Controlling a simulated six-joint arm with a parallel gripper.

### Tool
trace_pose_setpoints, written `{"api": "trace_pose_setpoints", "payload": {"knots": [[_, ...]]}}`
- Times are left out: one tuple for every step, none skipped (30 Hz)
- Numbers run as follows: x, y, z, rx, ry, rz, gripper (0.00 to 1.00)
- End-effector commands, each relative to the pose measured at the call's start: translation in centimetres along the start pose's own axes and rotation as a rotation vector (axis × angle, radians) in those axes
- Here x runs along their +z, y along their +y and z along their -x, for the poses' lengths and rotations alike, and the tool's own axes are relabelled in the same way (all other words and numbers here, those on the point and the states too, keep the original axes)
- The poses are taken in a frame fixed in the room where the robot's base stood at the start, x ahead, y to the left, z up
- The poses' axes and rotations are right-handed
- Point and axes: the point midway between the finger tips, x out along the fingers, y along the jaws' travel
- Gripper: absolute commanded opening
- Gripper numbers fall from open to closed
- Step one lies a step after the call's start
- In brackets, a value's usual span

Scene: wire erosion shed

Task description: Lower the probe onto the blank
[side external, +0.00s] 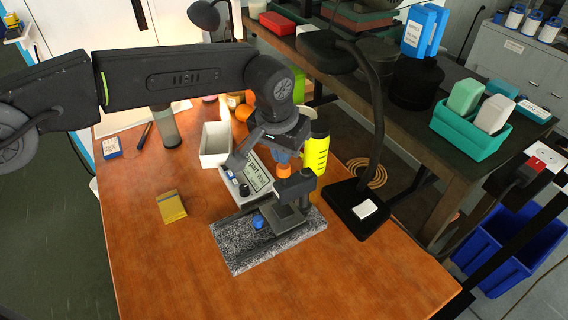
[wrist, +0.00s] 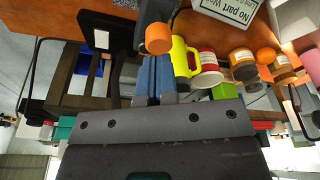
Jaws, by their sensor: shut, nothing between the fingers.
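A comparator stand with a speckled granite base (side external: 245,252) stands on the wooden table. Its dark post (side external: 305,196) rises at the base's right. An orange knob (side external: 284,171) tops the stand's dark head; the wrist view shows the knob (wrist: 158,38) too. Below the head is a dark square platform (side external: 284,216), and a small blue piece (side external: 258,222) sits to its left. I cannot tell which part is the blank, and the probe tip is hidden. My gripper (side external: 283,157) has its blue fingers (wrist: 156,60) together just above the knob; I cannot tell if they touch it.
A sign (side external: 258,173) stands behind the base, beside a white open bin (side external: 215,144). A yellow bottle (side external: 316,152) is close right of my gripper. A black lamp (side external: 372,110) arches farther right. A yellow box (side external: 171,206) lies left; the table's front is clear.

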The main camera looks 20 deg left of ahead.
Motion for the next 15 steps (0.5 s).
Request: {"api": "trace_pose_setpoints", "payload": {"knots": [[0.04, -0.01, -0.14, 0.0, -0.001, 0.0, 0.0], [0.05, -0.01, -0.2, 0.0, -0.001, 0.0, 0.0], [0.07, -0.01, -0.28, -0.001, -0.001, 0.0, 0.0], [0.09, -0.01, -0.33, -0.001, -0.001, 0.0, 0.0], [0.1, -0.01, -0.39, -0.001, -0.001, 0.0, 0.0], [0.12, -0.01, -0.47, -0.001, -0.002, 0.0, 0.0], [0.13, -0.02, -0.52, -0.001, -0.002, 0.0, 0.0], [0.15, -0.02, -0.58, -0.001, -0.002, 0.0, 0.0], [0.16, -0.02, -0.65, -0.001, -0.002, 0.0, 0.0], [0.18, -0.02, -0.71, -0.001, -0.002, 0.0, 0.0], [0.19, -0.02, -0.76, -0.001, -0.002, 0.0, 0.0], [0.2, -0.01, -0.84, -0.001, -0.002, 0.0, 0.0], [0.21, -0.01, -0.89, -0.001, -0.002, 0.0, 0.0], [0.22, -0.01, -0.94, -0.001, -0.002, 0.0, 0.0], [0.23, -0.01, -1.01, -0.001, -0.001, 0.0, 0.0]]}}
